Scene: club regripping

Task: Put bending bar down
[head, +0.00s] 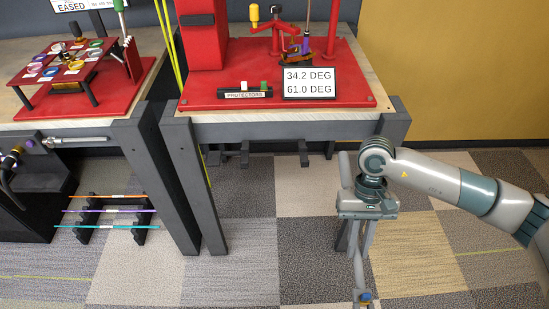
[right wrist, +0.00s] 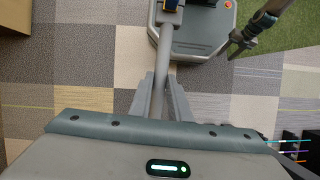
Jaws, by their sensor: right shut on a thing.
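The bending bar (head: 359,272) is a long grey bar with a blue piece at its lower end. My right gripper (head: 357,236) is shut on it and holds it steeply, in front of the red bench's right leg. In the right wrist view the bar (right wrist: 166,55) runs between the two fingers (right wrist: 161,98) toward the dark grey base at the top. What looks like my left gripper (right wrist: 240,42) hangs at the upper right of that view; its jaws are unclear. It does not show in the head view.
A bench (head: 290,117) carries a red base (head: 200,95), a degree display (head: 309,83) and a box labelled PROTECTORS (head: 245,93). Another bench (head: 60,128) stands left, above a rack (head: 84,235) of coloured shafts. Carpet tiles (head: 245,270) in front are clear.

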